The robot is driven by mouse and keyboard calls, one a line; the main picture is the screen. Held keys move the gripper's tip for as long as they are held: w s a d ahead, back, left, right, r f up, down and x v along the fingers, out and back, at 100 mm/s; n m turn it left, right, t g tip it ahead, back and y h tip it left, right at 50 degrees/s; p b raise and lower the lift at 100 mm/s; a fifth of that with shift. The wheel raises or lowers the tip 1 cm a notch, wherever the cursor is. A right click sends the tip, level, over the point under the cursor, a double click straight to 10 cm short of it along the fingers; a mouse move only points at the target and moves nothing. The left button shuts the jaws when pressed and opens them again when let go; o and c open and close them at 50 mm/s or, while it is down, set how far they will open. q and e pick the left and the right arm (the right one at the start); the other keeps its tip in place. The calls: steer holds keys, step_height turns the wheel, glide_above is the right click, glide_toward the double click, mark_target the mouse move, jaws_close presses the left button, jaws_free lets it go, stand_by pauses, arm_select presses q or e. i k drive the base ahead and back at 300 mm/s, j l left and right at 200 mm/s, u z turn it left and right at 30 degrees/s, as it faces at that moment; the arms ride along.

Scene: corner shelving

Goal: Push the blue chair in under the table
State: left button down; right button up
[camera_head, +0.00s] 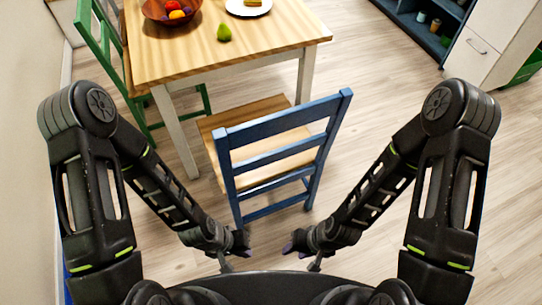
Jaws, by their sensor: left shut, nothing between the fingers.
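The blue chair (283,118) stands upright in the middle of the head view, its slatted back toward me and its wooden seat (250,110) toward the table. The wooden-topped table (190,58) with white legs is beyond it. The far part of the seat lies near the table's front edge and legs; I cannot tell how far it reaches under. My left gripper (242,243) is shut and empty, low in front of the chair's left side. My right gripper (294,245) is a little to the right, also in front of the chair back. Neither appears to touch the chair. The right fingers are too small to judge.
A green chair (103,50) stands at the table's left, near a wall. Dark shelving (425,25) and a white cabinet (480,50) are at upper right. Floor right of the chair is clear.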

mark_target(246, 146)
steer(key=i+l+z, duration=0.1)
steer(key=l+z, duration=0.3)
steer(key=i+l+z, duration=0.15)
steer(key=l+z, duration=0.25)
steer(key=i+l+z, duration=0.15)
steer(key=z, duration=0.2)
steer(key=i+l+z, duration=0.15)
steer(key=i, duration=0.3)
steer(key=i+l+z, duration=0.15)
steer(key=i, duration=0.3)
steer(key=i+u, duration=0.15)
steer(key=u, duration=0.3)
steer(key=i+l+u, duration=0.1)
steer(key=u, duration=0.4)
steer(key=i+l+u, duration=0.15)
steer(key=u, duration=0.3)
steer(key=i+u, duration=0.15)
steer(key=u, duration=0.3)
steer(key=i+l+u, duration=0.15)
steer(key=u, duration=0.3)
steer(key=i+l+u, duration=0.1)
steer(key=u, duration=0.35)
steer(key=i+l+u, duration=0.1)
steer(key=u, duration=0.35)
steer(key=l+u, duration=0.3)
steer(key=u, duration=0.15)
steer(key=i+l+u, duration=0.1)
steer(key=l+u, duration=0.15)
steer(key=u, duration=0.2)
